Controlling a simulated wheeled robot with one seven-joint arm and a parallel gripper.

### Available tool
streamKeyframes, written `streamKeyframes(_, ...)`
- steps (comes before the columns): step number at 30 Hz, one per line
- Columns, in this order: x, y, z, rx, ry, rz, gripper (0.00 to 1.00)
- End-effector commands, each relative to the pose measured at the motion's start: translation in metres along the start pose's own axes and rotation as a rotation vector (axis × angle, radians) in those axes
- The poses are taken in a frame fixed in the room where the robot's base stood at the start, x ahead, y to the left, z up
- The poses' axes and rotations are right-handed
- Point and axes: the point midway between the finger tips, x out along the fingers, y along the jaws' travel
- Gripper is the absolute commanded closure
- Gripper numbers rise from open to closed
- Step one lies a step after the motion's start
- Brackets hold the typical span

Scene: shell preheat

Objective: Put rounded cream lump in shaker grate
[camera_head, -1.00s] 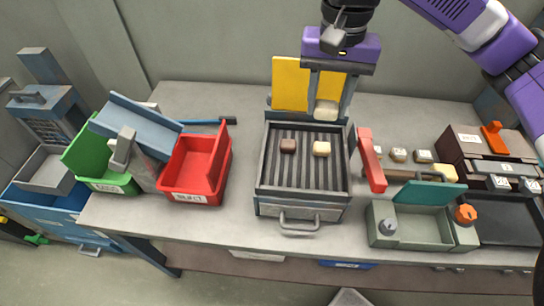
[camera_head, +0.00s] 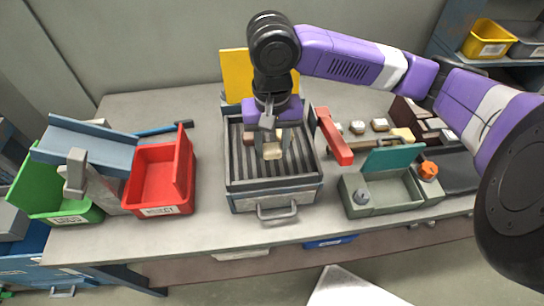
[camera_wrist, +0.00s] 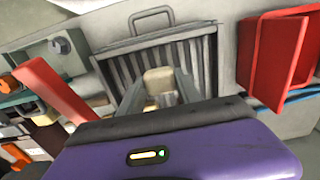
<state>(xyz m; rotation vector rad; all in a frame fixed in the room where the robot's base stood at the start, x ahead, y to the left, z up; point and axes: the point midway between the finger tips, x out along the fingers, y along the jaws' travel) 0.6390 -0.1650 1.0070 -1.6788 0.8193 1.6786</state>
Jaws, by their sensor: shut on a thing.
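My gripper (camera_head: 273,147) is over the shaker grate (camera_head: 298,183), a dark slatted tray with grey walls and a front handle. It is shut on a rounded cream lump (camera_head: 272,152), which also shows between the fingers in the wrist view (camera_wrist: 159,79). The lump is low over the slats; I cannot tell whether it touches them.
A yellow panel (camera_head: 234,75) stands behind the grate. A red bar (camera_head: 334,136) is close on its right, and a red bin (camera_head: 157,177) stands on its left. A green-grey box with a teal lid (camera_head: 393,158) is at the right. Several lumps (camera_head: 379,125) lie behind it.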

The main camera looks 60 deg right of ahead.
Motion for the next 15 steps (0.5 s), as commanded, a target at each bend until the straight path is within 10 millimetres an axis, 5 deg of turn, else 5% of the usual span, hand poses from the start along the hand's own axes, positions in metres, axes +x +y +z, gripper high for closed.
streamKeyframes(15, 0.046, 0.0, 0.0, 0.0, 0.0, 0.0, 1.0)
